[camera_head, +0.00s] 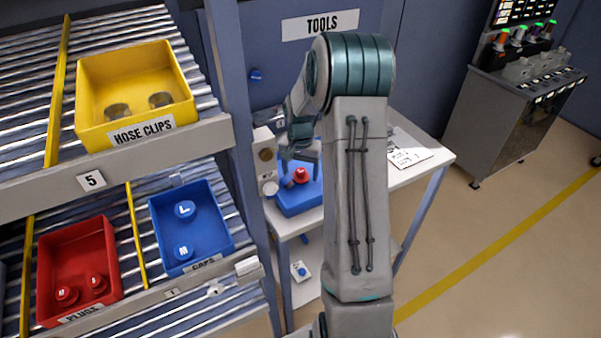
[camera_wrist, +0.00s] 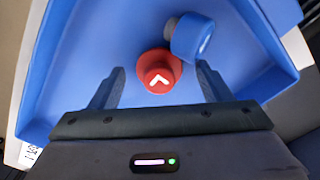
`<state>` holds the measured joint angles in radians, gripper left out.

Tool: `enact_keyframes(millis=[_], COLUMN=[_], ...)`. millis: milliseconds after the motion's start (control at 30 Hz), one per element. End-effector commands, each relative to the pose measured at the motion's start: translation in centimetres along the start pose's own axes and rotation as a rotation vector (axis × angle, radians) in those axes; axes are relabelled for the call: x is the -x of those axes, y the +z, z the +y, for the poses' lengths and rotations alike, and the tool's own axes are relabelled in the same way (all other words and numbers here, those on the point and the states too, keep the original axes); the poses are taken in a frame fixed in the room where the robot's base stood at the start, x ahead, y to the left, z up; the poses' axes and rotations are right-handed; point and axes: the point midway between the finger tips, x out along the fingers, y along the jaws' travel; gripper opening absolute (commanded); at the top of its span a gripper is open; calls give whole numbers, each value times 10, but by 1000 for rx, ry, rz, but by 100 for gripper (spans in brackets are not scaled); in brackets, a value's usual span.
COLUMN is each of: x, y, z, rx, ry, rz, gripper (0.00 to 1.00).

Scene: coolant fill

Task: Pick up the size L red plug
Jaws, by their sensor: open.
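A red plug (camera_wrist: 158,72) with a white angled mark, which looks like an L seen turned, sits in a blue tray (camera_wrist: 85,50). In the head view the red plug (camera_head: 301,175) shows in the blue tray (camera_head: 298,203) on the white table. My gripper (camera_wrist: 160,72) is open, with one finger on each side of the plug. Whether the fingers touch it I cannot tell. In the head view my gripper (camera_head: 295,165) is over the tray, partly hidden by my arm. A blue cap (camera_wrist: 192,39) leans close against the plug in the wrist view.
At left, a rack holds a red bin (camera_head: 110,262) with two smaller-marked plugs, a blue caps bin (camera_head: 222,232) and a yellow hose clips bin (camera_head: 90,85). A rack post (camera_head: 235,120) stands near the table (camera_head: 425,165). A paper sheet (camera_head: 412,158) lies on the table.

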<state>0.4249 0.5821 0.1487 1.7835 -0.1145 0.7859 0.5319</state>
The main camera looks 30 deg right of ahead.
Motion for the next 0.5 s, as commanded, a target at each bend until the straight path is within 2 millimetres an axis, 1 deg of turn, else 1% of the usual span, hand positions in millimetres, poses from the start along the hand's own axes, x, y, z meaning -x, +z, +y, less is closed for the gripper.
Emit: enact_keyframes(millis=[100,267,300,367,400,467,500], x=[-5,-5,-5,-5,-5,-5,-5], y=[0,0,0,0,0,0,0], z=[0,0,0,0,0,0,0], rx=[0,0,0,0,0,0,0], ry=[0,-1,-1,-1,-1,-1,-1], rz=[1,2,2,2,2,2,2], gripper=[71,71,68,52,40,24,24])
